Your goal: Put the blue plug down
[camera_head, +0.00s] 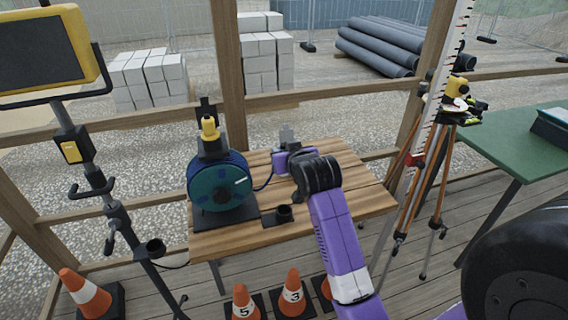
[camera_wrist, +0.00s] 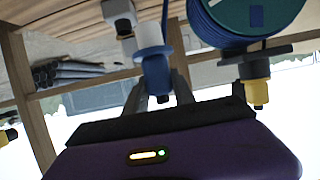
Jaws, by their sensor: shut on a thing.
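The blue plug (camera_wrist: 154,66) is between the two grey fingers of my gripper (camera_wrist: 158,90) in the wrist view, with a blue cable on it. In the head view my gripper (camera_head: 287,146) is over the back middle of the wooden table (camera_head: 345,205), and the plug is hidden there. The blue cable (camera_head: 264,183) runs from the gripper to the blue reel (camera_head: 205,187) at its left. The reel also shows in the wrist view (camera_wrist: 250,12). A dark holder with a round cup (camera_head: 284,213) stands empty-looking at the table's front.
A pale grey fitting (camera_wrist: 118,14) is near the plug in the wrist view. Orange cones (camera_head: 292,293) stand below the table front. A tripod (camera_head: 412,170) stands at the right. The table's right side is clear.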

